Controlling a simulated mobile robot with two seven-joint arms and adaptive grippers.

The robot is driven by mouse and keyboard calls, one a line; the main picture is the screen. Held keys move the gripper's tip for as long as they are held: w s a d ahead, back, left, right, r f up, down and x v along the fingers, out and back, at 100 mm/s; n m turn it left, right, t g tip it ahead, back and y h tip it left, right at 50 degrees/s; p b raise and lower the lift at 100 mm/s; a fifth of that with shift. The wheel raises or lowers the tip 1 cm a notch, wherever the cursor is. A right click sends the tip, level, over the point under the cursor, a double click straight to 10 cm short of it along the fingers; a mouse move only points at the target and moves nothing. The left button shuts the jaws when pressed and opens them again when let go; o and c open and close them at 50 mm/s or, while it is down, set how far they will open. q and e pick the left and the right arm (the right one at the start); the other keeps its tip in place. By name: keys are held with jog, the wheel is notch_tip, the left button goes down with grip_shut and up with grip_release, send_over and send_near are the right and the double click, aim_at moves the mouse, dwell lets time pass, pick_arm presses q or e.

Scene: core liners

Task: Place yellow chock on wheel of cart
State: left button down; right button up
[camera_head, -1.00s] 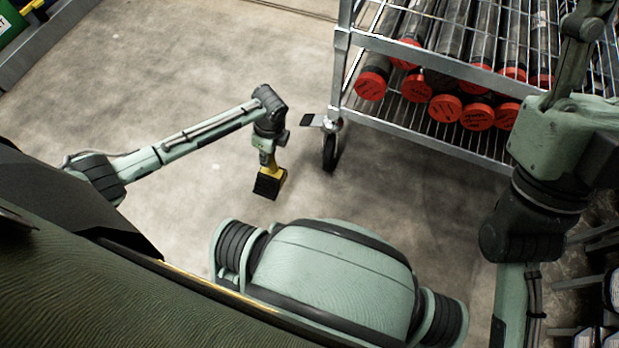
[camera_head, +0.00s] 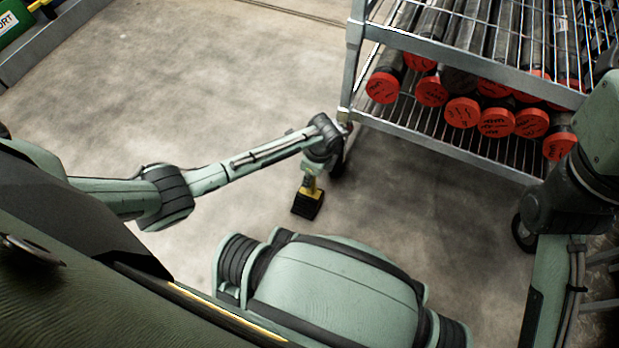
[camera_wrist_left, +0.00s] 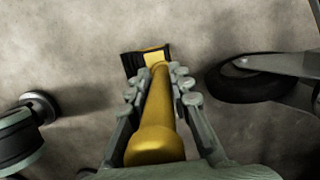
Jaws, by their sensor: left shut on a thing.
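The yellow chock has a black wedge end (camera_head: 307,203) and a yellow handle (camera_wrist_left: 158,110). My left gripper (camera_wrist_left: 158,78) is shut on the handle, with a finger along each side. The wedge end points away from the gripper. The cart (camera_head: 440,157) is a wire rack at upper right. Its near-left caster wheel (camera_wrist_left: 245,86) shows to the right of the chock in the wrist view, apart from it. In the head view my left wrist mostly hides this wheel (camera_head: 338,166). Another cart wheel (camera_head: 522,233) stands at the right. My right gripper is not in view.
Red-capped tubes (camera_head: 462,112) lie on the cart shelves. Bare concrete floor (camera_head: 190,80) is free left of the cart. A green object (camera_head: 14,20) stands at the far upper left. My base and right arm take up the foreground and right side.

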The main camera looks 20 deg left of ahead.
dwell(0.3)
pick_arm(q)
jog(key=c, duration=1.4)
grip_release()
jog(key=shift+o, duration=0.2)
